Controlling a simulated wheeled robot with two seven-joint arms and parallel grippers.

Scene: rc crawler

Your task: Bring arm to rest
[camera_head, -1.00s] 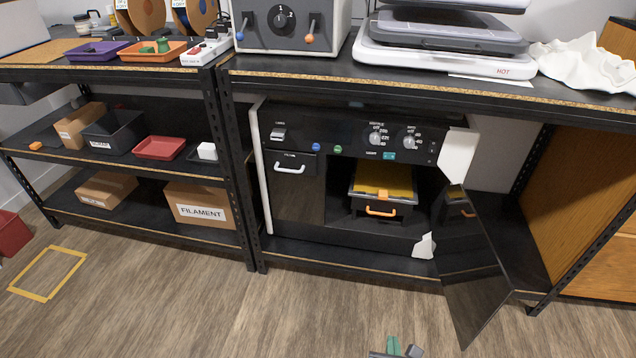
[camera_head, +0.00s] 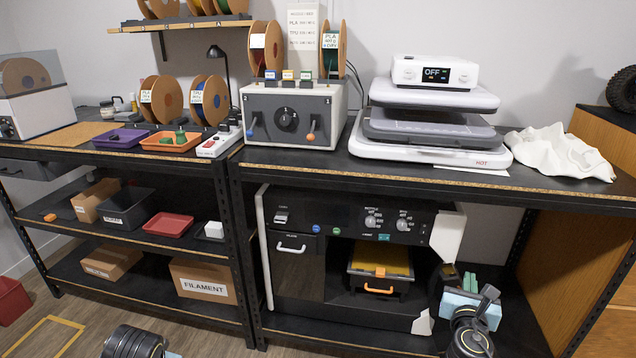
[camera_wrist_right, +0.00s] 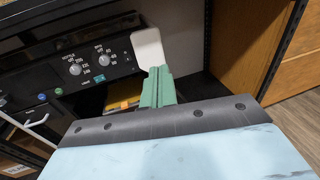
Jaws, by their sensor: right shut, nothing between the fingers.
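My right gripper (camera_head: 469,281) is at the lower right of the head view, in front of the right end of the black machine on the shelf. Its green fingers are together and empty; they also show in the right wrist view (camera_wrist_right: 157,88), pointing at the machine's front. The black machine (camera_head: 296,268) has knobs and white side panels. In its open bay sits a tray with a yellow top (camera_head: 381,262) and an orange handle (camera_head: 378,291). My left gripper is out of view.
A heat press (camera_head: 432,122), a grey control box (camera_head: 291,118) and a white cloth (camera_head: 562,152) stand on the bench top. A wooden cabinet (camera_head: 570,240) is at the right. Boxes such as the FILAMENT carton (camera_head: 203,283) fill the left shelves. Some floor is clear at the lower left.

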